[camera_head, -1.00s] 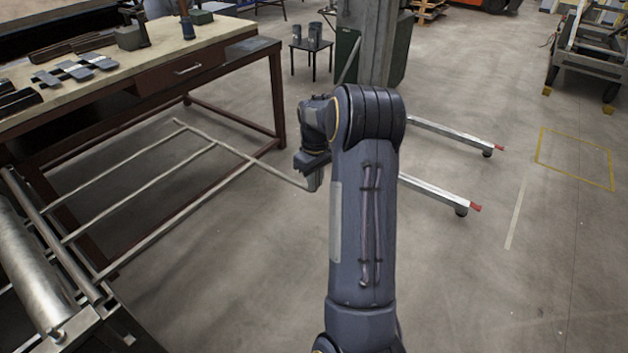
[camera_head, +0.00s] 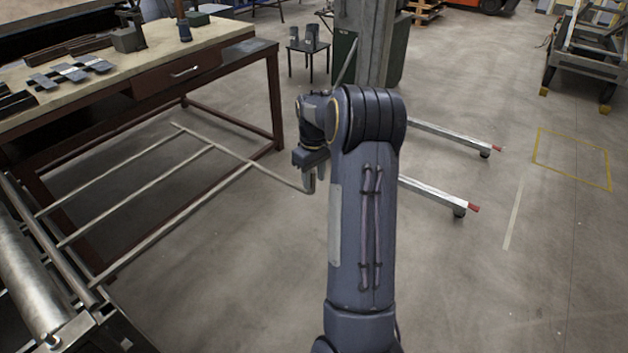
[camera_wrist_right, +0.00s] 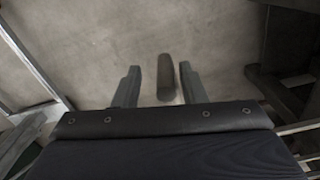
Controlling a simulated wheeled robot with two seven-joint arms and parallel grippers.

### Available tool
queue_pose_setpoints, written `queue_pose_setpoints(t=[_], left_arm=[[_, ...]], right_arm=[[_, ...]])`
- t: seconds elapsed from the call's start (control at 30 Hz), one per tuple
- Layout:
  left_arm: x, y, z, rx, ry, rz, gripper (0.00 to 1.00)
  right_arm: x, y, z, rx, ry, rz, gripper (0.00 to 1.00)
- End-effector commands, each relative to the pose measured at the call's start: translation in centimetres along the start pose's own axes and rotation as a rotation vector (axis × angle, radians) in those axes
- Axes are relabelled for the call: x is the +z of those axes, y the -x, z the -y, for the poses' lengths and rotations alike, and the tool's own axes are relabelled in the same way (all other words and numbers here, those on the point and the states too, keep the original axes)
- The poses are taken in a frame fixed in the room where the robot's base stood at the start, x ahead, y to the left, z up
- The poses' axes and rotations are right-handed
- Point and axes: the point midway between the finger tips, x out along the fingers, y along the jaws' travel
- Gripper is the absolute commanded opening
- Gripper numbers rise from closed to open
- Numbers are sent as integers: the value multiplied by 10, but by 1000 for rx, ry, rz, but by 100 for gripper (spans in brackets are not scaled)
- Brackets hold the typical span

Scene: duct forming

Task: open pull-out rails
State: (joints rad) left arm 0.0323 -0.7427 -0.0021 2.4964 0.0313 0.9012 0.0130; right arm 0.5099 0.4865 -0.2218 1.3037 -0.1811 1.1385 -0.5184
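The pull-out rails are a frame of thin metal bars (camera_head: 205,190) reaching out low over the floor from the machine at lower left. A bent bar end (camera_head: 285,183) leads to my right gripper (camera_head: 311,178), which points down at it, partly hidden by its arm. In the right wrist view, a short dark round bar end (camera_wrist_right: 166,78) stands between the two fingers of my right gripper (camera_wrist_right: 159,66). A gap shows on each side of the bar, so the fingers are open around it and seem not to touch it. My left gripper is in no view.
The machine's roller (camera_head: 22,285) is at lower left. A workbench (camera_head: 195,45) with tools and a drawer stands at upper left, its leg close behind the rails. Low metal legs with red tips (camera_head: 440,192) lie right of my arm.

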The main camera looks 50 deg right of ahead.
Motion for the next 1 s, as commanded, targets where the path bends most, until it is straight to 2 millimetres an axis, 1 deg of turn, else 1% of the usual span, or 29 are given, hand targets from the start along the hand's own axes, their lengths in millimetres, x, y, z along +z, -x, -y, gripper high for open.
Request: queue_pose_setpoints(t=[0.03,0.2,0.3,0.4,0.53,1.0], left_arm=[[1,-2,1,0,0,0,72],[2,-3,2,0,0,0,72],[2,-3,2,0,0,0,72],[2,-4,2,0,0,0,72],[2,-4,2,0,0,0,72],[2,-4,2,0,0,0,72]], right_arm=[[-1,10,-1,3,0,-6,38],[0,39,-1,3,0,-5,38],[-1,52,-1,4,-1,-5,38],[0,59,-1,3,-1,-3,38],[0,62,-1,3,-1,-3,38],[0,62,-1,2,-1,-3,38]])
